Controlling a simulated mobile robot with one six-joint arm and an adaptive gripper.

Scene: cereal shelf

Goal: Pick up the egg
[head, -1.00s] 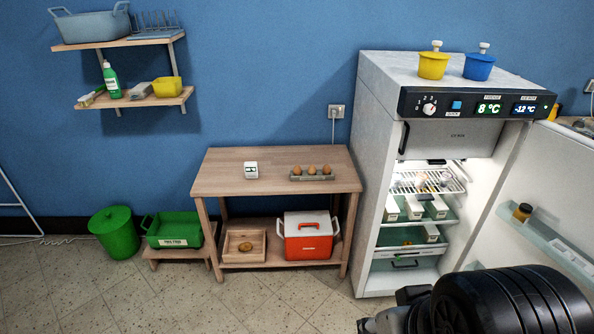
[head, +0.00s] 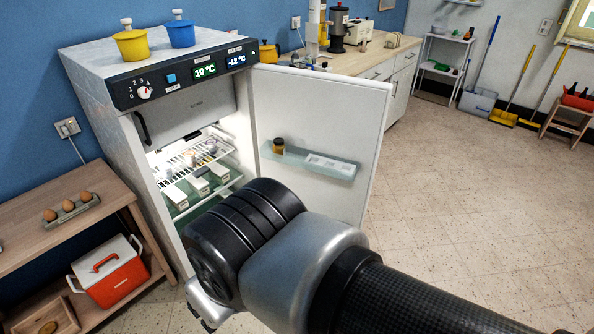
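Several brown eggs (head: 68,206) sit in a row in a grey egg holder (head: 73,213) on the wooden table at the left of the head view. My arm stretches across the lower middle, in front of the open fridge. Only a small part of my gripper (head: 207,307) shows below the dark wrist joint, low in the picture and right of the table. It is apart from the eggs. Its fingers are mostly hidden, so I cannot tell whether it is open or shut, or holds anything.
The fridge (head: 100,110) stands open, its door (head: 320,110) swung out to the right; white cartons (head: 198,186) and small items are inside. A red and white cooler (head: 112,280) is on the table's lower shelf. The tiled floor at right is clear.

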